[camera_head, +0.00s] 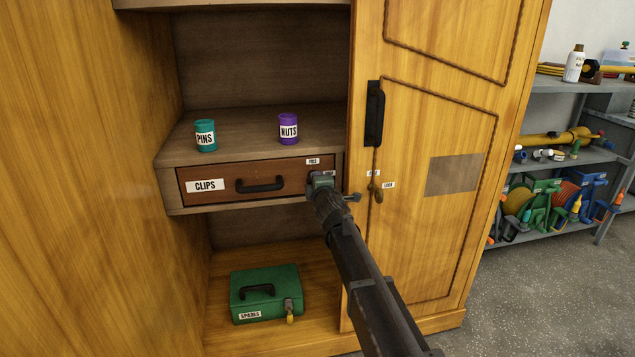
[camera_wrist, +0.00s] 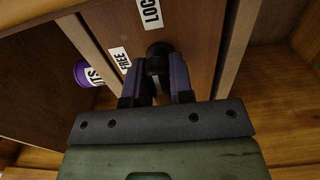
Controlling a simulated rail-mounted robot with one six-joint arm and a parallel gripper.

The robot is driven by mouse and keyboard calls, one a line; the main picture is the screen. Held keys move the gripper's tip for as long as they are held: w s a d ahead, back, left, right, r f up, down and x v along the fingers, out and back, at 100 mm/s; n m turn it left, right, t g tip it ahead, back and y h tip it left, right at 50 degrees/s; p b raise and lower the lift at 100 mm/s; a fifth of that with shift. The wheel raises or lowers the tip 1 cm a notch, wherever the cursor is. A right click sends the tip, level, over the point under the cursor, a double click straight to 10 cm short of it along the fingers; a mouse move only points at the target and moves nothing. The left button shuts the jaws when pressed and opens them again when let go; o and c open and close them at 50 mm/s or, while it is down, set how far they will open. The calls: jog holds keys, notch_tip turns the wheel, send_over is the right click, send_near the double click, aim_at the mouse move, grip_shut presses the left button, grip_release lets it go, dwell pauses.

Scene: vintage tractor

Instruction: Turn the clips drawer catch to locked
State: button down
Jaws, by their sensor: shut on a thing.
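The clips drawer (camera_head: 222,179) has a reddish-brown front, a black handle (camera_head: 260,185) and a CLIPS label, and looks closed. Its catch (camera_wrist: 160,51) is a dark knob at the right end of the front. My gripper (camera_head: 322,181) is at that end and hides the catch in the head view. In the wrist view my gripper (camera_wrist: 158,80) is shut on the catch, one finger on each side. The FREE label (camera_wrist: 119,59) and LOCK label (camera_wrist: 150,12) show beside the catch. I cannot tell which label the catch points to.
A teal PINS can (camera_head: 205,136) and a purple NUTS can (camera_head: 288,129) stand on the shelf above the drawer. A green SPARES case (camera_head: 266,293) sits below. The wooden cabinet door (camera_head: 430,220) with its own latch (camera_head: 376,190) is close on the right.

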jog(key=c, duration=1)
grip_release()
jog(key=v, duration=1.1)
